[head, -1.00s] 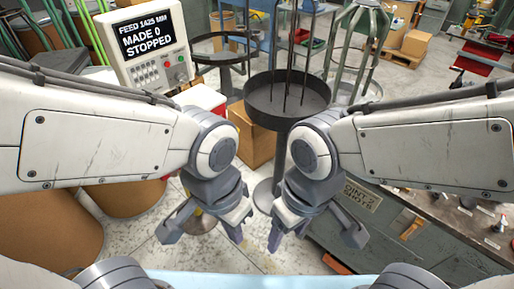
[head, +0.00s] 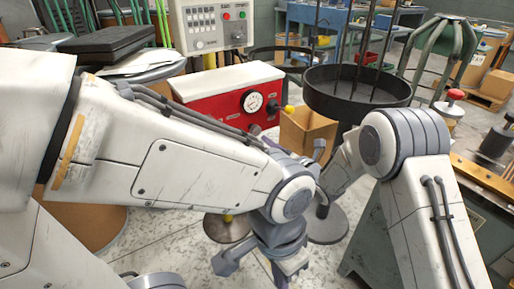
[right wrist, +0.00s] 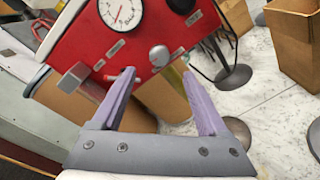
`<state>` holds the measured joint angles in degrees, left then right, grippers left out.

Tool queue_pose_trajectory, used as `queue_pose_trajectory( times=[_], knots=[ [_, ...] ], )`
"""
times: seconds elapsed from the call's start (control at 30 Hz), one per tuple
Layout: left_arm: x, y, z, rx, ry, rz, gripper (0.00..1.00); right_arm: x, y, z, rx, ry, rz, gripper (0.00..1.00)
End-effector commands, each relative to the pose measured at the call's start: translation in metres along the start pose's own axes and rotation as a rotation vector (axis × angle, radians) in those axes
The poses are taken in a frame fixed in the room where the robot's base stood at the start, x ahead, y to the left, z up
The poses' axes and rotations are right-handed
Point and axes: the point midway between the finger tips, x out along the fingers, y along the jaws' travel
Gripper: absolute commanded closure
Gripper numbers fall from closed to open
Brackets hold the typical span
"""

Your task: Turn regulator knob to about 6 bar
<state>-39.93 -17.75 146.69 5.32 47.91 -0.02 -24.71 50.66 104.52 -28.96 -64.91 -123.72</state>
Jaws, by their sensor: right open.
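The red regulator box (head: 205,108) with a white top stands ahead in the head view. Its round white gauge (head: 252,101) also shows in the right wrist view (right wrist: 122,12); I cannot read its value surely. Below the gauge is a round grey knob (right wrist: 159,56); in the head view the knob (head: 255,129) is small and close to my left arm's outline. My right gripper (right wrist: 157,70) is open and empty, its fingertips either side of the knob in the picture; contact is not visible. My left gripper (head: 252,270) hangs low over the floor, fingers apart and empty.
A control console (head: 212,25) stands behind the box. A cardboard box (head: 307,133) and a round dark tray on a stand (head: 357,100) are to the right. A workbench (head: 490,180) lies at far right. My left arm crosses in front of the red box.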

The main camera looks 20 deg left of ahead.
Motion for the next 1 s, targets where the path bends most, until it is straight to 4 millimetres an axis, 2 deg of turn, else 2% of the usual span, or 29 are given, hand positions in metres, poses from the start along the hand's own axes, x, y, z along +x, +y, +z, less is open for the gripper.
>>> queue_pose_trajectory(
  times=[0.03, 0.27, 0.5, 0.7, 1.0],
  knots=[
    [0.007, -0.001, 0.000, 0.000, 0.001, 0.000, 1.00, 0.002, -0.007, -0.006, -0.036, -0.010, 0.024, 0.23],
    [0.009, -0.001, 0.000, 0.000, 0.001, 0.000, 1.00, 0.019, -0.005, -0.007, -0.085, -0.025, 0.058, 0.23],
    [0.013, -0.001, 0.001, 0.000, 0.001, 0.000, 1.00, 0.062, -0.003, -0.007, -0.084, -0.024, 0.056, 0.23],
    [0.017, -0.001, 0.001, 0.000, 0.001, 0.000, 1.00, 0.090, -0.002, -0.005, -0.082, -0.024, 0.054, 0.23],
    [0.018, -0.001, 0.001, 0.000, 0.001, 0.000, 1.00, 0.106, 0.000, -0.004, -0.080, -0.024, 0.052, 0.23]
  ],
)
